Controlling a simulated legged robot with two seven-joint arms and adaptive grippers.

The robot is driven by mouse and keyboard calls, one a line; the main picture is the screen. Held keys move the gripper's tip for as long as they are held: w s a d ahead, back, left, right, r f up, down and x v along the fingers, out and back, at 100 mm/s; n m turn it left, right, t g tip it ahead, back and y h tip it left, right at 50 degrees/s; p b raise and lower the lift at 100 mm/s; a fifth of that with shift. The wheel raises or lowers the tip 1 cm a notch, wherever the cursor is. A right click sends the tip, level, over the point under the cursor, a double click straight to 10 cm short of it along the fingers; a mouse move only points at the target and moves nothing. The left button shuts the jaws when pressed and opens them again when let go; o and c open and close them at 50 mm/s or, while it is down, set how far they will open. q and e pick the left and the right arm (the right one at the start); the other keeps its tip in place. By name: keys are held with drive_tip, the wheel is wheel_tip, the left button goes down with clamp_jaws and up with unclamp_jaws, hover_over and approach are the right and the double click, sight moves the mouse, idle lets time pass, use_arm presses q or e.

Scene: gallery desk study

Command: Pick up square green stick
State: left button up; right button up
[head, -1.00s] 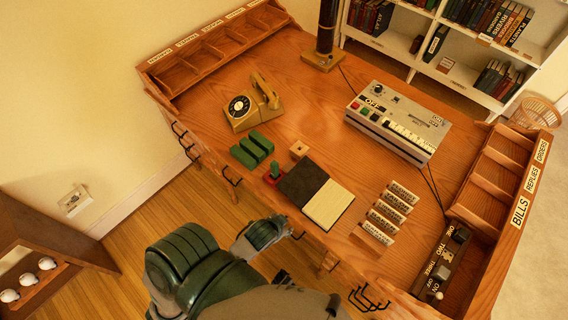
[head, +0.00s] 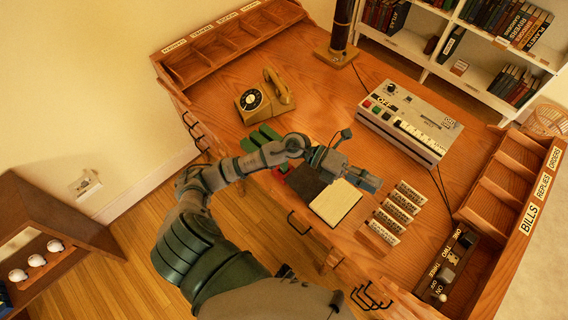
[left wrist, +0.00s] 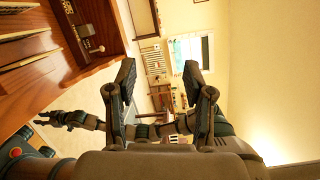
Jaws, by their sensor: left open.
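Several green blocks (head: 262,134) lie in a row on the desk behind my left forearm in the head view, partly covered by it. A red piece (head: 281,171) shows just below the forearm; the small green upright stick on it is hidden by my arm. My left gripper (head: 360,160) is open and empty above the dark and cream book (head: 335,203), to the right of the green and red pieces. In the left wrist view its two fingers (left wrist: 159,78) are spread with nothing between them. The right gripper (left wrist: 57,118) shows small in the left wrist view.
A gold telephone (head: 265,97) stands behind the green blocks. A grey machine with buttons (head: 409,125) is at the back right. Several labelled blocks (head: 396,211) lie right of the book. Wooden compartment trays (head: 505,180) edge the desk, with hooks along the front.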

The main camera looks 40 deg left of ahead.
use_arm(q)
drive_tip(key=a+f+m+g+y, duration=0.2)
drive_tip(key=a+f+y, duration=0.5)
drive_tip(key=a+y, duration=0.1)
drive_tip(key=w+a+n+y, duration=0.15)
drive_tip(key=a+y, duration=0.85)
drive_tip(key=a, duration=1.1)
drive_tip(key=shift+n+g, duration=0.25)
drive_tip(key=shift+g, duration=0.15)
wheel_tip(320, 180, down, 11)
drive_tip(key=shift+s+d+r+b, duration=0.15)
drive_tip(key=shift+r+b, duration=0.05)
drive_tip(key=shift+b, duration=0.1)
drive_tip(key=shift+f, duration=0.6)
wheel_tip(320, 180, down, 4)
drive_tip(key=shift+d+r, duration=0.1)
drive_tip(key=shift+r, duration=0.05)
drive_tip(key=shift+w+f, duration=0.2)
drive_tip(key=shift+f, duration=0.3)
use_arm(e)
drive_tip(key=shift+a+r, duration=0.1)
drive_tip(key=shift+r, duration=0.15)
